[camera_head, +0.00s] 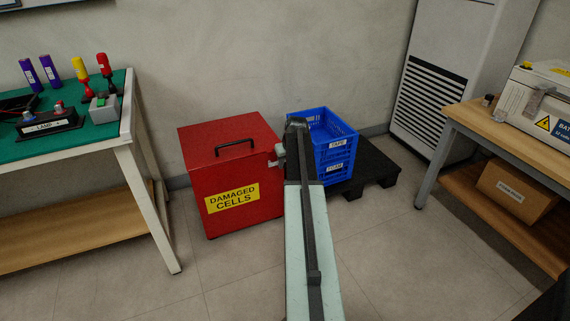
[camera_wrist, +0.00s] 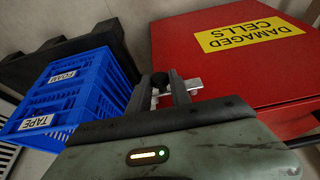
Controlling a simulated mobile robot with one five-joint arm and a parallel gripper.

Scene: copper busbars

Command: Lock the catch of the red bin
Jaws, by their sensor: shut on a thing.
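The red bin (camera_head: 228,172) stands on the floor with a yellow "DAMAGED CELLS" label on its front and a black handle on top. Its lid looks shut. It also shows in the wrist view (camera_wrist: 225,80). The small silvery catch (camera_head: 274,163) is at the bin's upper right side, partly hidden by my arm. In the wrist view the catch (camera_wrist: 194,84) shows beside my fingers. My gripper (camera_wrist: 163,85) is at the catch, with its fingers shut on a small dark part of it. I cannot tell whether the catch is locked.
Blue crates (camera_head: 336,153) stand close to the bin's right on a black pallet (camera_head: 378,172). A green-topped workbench (camera_head: 95,132) is at left, a wooden table (camera_head: 470,118) at right. A white cabinet (camera_head: 440,75) is behind. The front floor is clear.

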